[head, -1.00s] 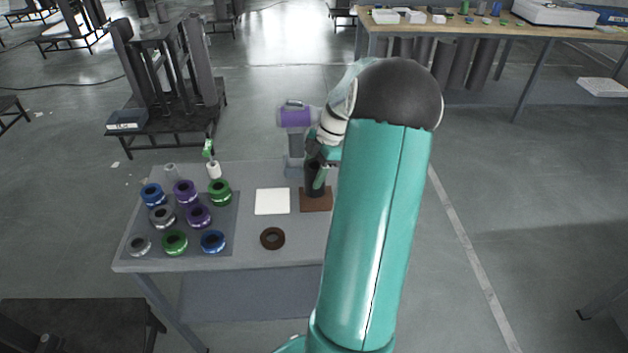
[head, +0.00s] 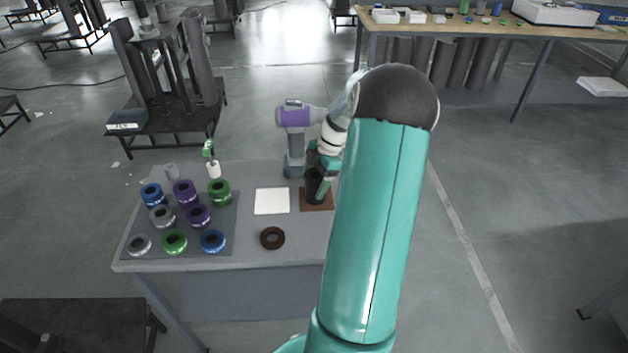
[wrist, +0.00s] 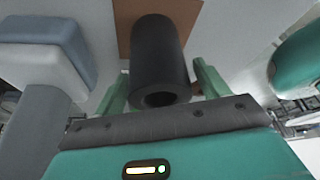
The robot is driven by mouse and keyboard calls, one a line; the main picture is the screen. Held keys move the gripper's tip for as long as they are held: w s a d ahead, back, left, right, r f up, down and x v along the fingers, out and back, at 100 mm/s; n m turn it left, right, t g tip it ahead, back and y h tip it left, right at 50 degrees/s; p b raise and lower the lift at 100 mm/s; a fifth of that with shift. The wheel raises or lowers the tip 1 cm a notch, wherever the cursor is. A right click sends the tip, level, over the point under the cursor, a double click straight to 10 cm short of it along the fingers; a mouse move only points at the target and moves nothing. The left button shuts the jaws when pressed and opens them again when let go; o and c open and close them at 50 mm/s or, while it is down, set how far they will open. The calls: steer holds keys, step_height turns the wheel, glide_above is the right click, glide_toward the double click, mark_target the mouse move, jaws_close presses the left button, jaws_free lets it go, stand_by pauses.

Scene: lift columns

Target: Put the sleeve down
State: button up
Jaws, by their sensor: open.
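The sleeve (head: 315,184) is a black hollow cylinder standing upright on the brown square pad (head: 323,206) at the right of the table. In the wrist view the sleeve (wrist: 158,58) shows its open end facing the camera, with the brown pad (wrist: 127,28) around its far end. My gripper (head: 326,175) is at the sleeve. In the wrist view its green fingers (wrist: 160,85) stand apart on either side of the sleeve, with a visible gap at the right finger. My arm hides part of the pad in the head view.
A grey and purple power tool (head: 295,140) stands just behind and left of the sleeve. A white square pad (head: 272,201) and a dark brown ring (head: 272,238) lie left of it. Several coloured rings sit on a grey mat (head: 228,240) at the table's left.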

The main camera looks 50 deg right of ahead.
steer(key=shift+r, duration=0.1)
steer(key=v, duration=1.2)
steer(key=w+a+r+m+g+h, duration=0.1)
steer(key=w+a+r, duration=0.2)
steer(key=a, duration=0.3)
steer(key=w+a+r+m+h, duration=0.1)
steer(key=w+a+r, duration=0.1)
steer(key=a, duration=0.3)
steer(key=s+a+r+m+t+h, duration=0.1)
steer(key=a+r+m, duration=0.2)
steer(key=a, duration=0.9)
steer(key=s+a+r+m+t+h, duration=0.1)
steer(key=s+a+r+m+h, duration=0.15)
steer(key=a, duration=0.95)
steer(key=s+a+m+t+y, duration=0.1)
steer(key=s+a+m+t, duration=0.1)
steer(key=s+a+m, duration=0.3)
steer(key=s+a, duration=0.2)
steer(key=a, duration=0.2)
steer(key=shift+a+f+t, duration=0.3)
steer(key=shift+a+f, duration=0.05)
steer(key=shift+a, duration=0.05)
steer(key=shift+s+y, duration=0.15)
steer(key=shift+y, duration=0.1)
